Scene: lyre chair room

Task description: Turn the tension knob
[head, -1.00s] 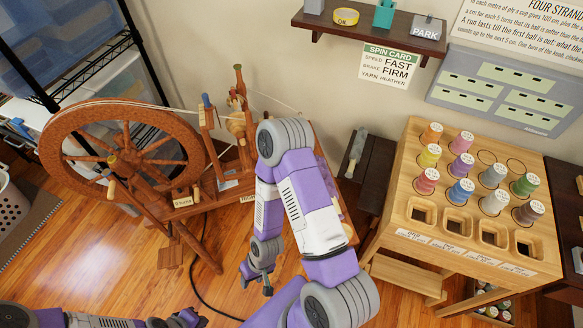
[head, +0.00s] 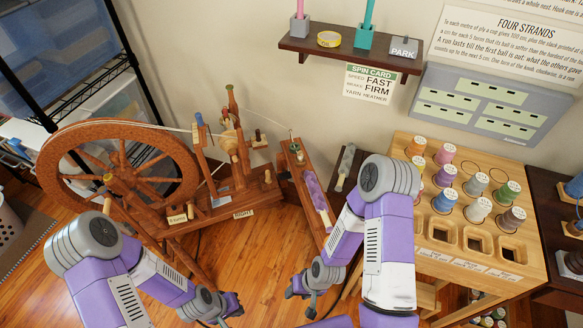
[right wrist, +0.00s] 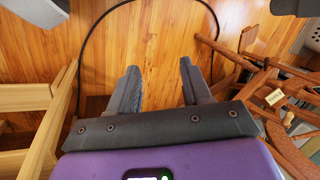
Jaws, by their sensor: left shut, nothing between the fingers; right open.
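The wooden spinning wheel (head: 118,180) stands at the left in the head view. Small turned wooden pieces show near the flyer (head: 229,141) and on the wheel; I cannot tell which is the tension knob. A RIGHT tag (head: 243,213) sits on the front edge of its base. My left gripper (head: 236,305) is shut and empty, low over the floor in front of the wheel. My right gripper (head: 300,296) is open and empty, right of it; its spread fingers show in the right wrist view (right wrist: 160,85).
A spin card (head: 369,84) on the wall reads speed fast, brake firm, yarn heather. A wooden rack (head: 430,262) of coloured spools stands at the right. A narrow wooden stand (head: 307,190) holds purple fibre beside the wheel. A dark cable lies on the floor.

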